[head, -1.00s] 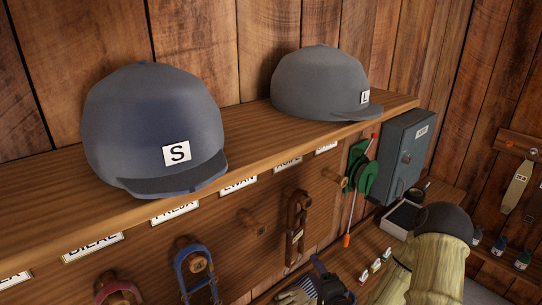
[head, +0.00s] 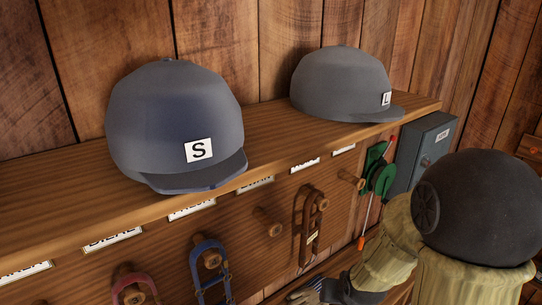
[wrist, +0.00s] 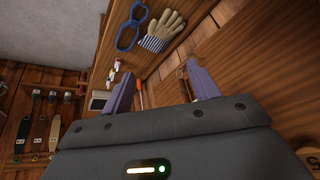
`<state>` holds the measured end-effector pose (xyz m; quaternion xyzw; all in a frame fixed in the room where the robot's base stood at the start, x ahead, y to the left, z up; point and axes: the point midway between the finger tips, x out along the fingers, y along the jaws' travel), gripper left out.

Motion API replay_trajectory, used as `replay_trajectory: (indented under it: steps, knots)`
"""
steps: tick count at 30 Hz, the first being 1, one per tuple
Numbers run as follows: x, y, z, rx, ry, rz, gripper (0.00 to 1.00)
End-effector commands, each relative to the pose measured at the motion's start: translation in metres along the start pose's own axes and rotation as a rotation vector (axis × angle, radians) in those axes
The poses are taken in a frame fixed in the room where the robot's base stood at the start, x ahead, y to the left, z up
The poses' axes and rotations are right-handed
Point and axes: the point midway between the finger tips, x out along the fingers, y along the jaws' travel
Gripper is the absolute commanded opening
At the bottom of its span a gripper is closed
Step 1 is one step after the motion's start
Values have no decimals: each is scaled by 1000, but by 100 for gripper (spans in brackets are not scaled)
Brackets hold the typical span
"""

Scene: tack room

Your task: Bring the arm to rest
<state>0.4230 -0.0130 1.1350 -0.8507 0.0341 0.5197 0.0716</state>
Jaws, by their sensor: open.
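My gripper (wrist: 162,88) shows in the wrist view with its two purple fingers spread apart and nothing between them. Its fingers reach over a wooden surface, with a glove (wrist: 160,32) with a striped cuff beyond them. In the head view my arm fills the lower right, with a dark round joint and pale sleeve-like covers. My gripper's fingers cannot be made out there.
A shelf (head: 60,200) holds a cap marked S (head: 175,120) and a cap marked L (head: 345,85). Below it are pegs, a blue halter (head: 210,270) and a brown strap (head: 312,225). A grey box (head: 425,150) and green reel (head: 378,175) are near my arm.

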Motion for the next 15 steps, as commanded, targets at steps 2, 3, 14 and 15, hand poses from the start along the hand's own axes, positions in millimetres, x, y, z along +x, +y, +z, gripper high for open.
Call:
replay_trajectory:
  steps: [2, 3, 14, 15]
  knots:
    - [-21, -1, 8, -46, -50, 25, 60]
    - [-30, -2, 14, -68, -82, 34, 60]
    - [-76, -7, 48, -158, -244, 35, 60]
    - [-76, -7, 48, -158, -245, 35, 60]
